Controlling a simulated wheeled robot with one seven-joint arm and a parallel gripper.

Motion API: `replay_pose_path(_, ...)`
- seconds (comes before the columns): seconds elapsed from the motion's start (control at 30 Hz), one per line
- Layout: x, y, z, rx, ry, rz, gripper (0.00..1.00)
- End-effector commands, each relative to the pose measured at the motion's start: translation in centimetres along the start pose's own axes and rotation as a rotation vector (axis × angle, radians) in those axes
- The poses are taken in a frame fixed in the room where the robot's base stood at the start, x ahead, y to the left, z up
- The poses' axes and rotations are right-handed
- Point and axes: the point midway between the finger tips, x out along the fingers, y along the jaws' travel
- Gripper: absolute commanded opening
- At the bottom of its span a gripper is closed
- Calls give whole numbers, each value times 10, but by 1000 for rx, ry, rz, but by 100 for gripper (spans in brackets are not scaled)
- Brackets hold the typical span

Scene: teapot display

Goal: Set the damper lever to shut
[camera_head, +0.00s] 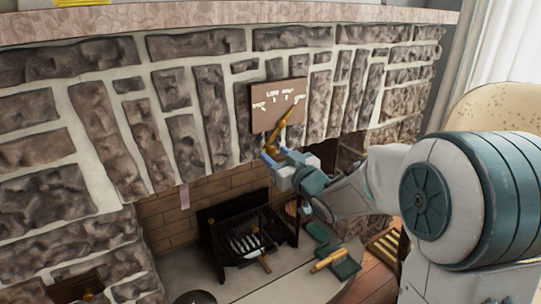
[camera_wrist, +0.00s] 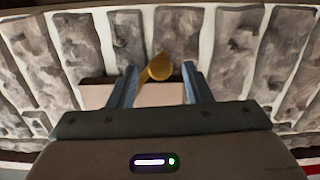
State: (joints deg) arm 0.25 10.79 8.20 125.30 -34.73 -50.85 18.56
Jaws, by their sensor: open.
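The damper lever (camera_head: 283,125) is a golden bar on a brown plate (camera_head: 262,117) set into the stone fireplace front. The plate has white lettering and marks at left and right, too small to read. The lever is tilted, its upper end leaning toward the right mark. My gripper (camera_head: 270,157) is at the lever's lower end, below the plate. Contact cannot be told.
Below is the firebox with a dark grate (camera_head: 250,235) on a pale hearth (camera_head: 285,280). A green brush-like item with a tan handle (camera_head: 345,267) lies at right. A mantel (camera_head: 220,14) runs above. A cream chair (camera_head: 500,105) stands at right.

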Motion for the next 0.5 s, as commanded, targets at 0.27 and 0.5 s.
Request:
replay_pose_path(0.27,33,0,1,0,0,0,45)
replay_pose_path(0.5,37,0,0,0,0,0,45)
